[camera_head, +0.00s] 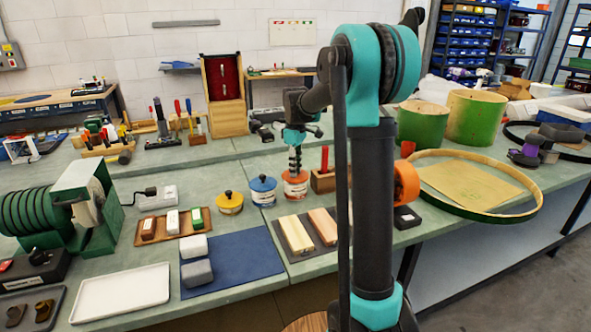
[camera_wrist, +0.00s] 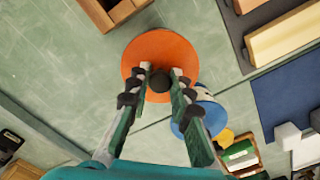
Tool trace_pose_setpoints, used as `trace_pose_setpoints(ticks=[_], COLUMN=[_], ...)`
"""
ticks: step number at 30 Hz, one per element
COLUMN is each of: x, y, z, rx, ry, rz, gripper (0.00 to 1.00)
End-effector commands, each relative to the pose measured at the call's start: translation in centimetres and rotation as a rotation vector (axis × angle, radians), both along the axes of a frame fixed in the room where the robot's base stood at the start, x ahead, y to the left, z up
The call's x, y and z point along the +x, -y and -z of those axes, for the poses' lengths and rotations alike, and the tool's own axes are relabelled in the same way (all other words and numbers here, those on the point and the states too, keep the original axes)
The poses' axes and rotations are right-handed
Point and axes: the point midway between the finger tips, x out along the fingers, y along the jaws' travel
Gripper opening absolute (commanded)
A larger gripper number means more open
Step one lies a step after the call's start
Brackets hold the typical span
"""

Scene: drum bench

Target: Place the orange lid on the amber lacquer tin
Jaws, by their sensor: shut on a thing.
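The orange lid (camera_wrist: 163,44) is a round disc with a black knob, and the knob sits between my two fingertips in the wrist view. My gripper (camera_wrist: 160,77) is shut on this knob. In the head view my gripper (camera_head: 295,168) points down at the orange lid (camera_head: 289,177), which is over the amber lacquer tin (camera_head: 295,193), a round tin with a pale label band. Lid and tin look lined up there; I cannot tell if the lid is seated or a little above the rim. The wrist view hides the tin under the lid.
A blue-lidded tin (camera_head: 263,190) stands close to the left, and a yellow-lidded tin (camera_head: 229,203) is further left. A wooden block with a red-handled tool (camera_head: 324,180) is close on the right. A dark mat with wooden blocks (camera_head: 306,231) lies in front.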

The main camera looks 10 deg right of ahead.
Motion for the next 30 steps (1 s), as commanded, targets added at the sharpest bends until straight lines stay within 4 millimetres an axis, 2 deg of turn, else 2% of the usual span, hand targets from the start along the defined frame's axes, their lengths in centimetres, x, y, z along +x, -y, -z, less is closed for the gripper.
trace_pose_setpoints(ticks=[11, 12, 17, 26, 30], x=[0.0, 0.0, 0.0, 0.0, 0.0], y=[0.0, 0.0, 0.0, 0.0, 0.0], z=[0.6, 0.6, 0.6, 0.5, -0.7], rx=[0.000, 0.000, 0.000, 0.000, 0.000], ry=[0.000, 0.000, 0.000, 0.000, 0.000], rz=[0.000, 0.000, 0.000, 0.000, 0.000], gripper=[0.00, 0.23, 0.41, 0.41, 0.41])
